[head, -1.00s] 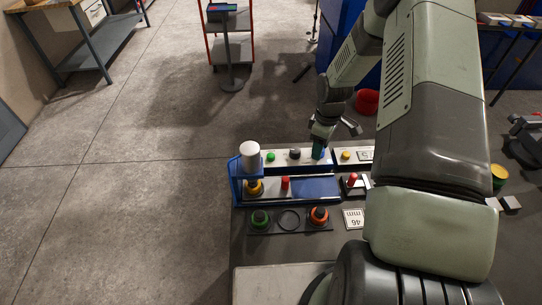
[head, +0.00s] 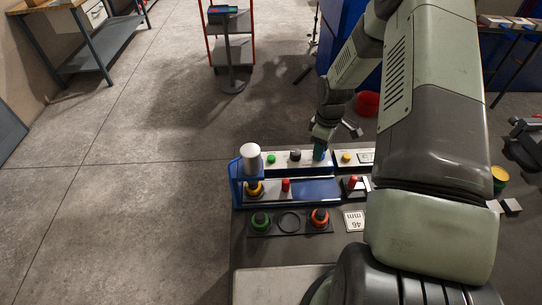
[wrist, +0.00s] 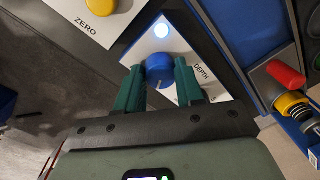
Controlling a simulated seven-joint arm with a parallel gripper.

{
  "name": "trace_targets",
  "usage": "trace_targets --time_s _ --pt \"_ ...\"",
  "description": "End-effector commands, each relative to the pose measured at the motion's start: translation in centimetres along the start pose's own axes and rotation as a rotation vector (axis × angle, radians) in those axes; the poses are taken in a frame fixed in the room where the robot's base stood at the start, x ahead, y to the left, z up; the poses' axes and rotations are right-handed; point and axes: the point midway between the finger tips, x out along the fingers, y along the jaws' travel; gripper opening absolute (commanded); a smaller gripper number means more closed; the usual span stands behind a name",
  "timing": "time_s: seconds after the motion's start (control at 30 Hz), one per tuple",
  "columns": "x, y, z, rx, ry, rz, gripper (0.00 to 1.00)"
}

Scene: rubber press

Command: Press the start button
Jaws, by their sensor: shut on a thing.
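My gripper (wrist: 160,88) is shut on a blue knob (wrist: 159,68), with a green finger on each side of it. The knob sits on a white plate marked DEPTH (wrist: 190,58), below a lit round lamp (wrist: 162,31). In the head view my gripper (head: 319,153) is at the right part of the rear panel strip, and the knob is mostly hidden. A green button (head: 271,159) and a black knob (head: 295,156) stand left of my gripper on that strip. No start label is readable, so I cannot tell which control is the start button.
A yellow knob (head: 346,157) marked ZERO is close right of my gripper. The blue press frame (head: 237,185) with a white cylinder (head: 250,157) stands at left. A red piece (head: 286,185) and a red-knobbed lever (head: 352,182) are in front. Ringed parts (head: 261,220) lie nearer.

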Motion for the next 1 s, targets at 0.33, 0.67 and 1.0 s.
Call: trace_targets --time_s 0.33,0.67,1.0 --pt "-2.8 1.3 -3.9 -0.084 0.085 0.107 0.0" --pt "-7.2 -2.4 -8.2 -0.348 0.387 0.379 0.0" --pt "-11.5 -8.5 -11.5 -0.514 0.669 0.456 0.0"
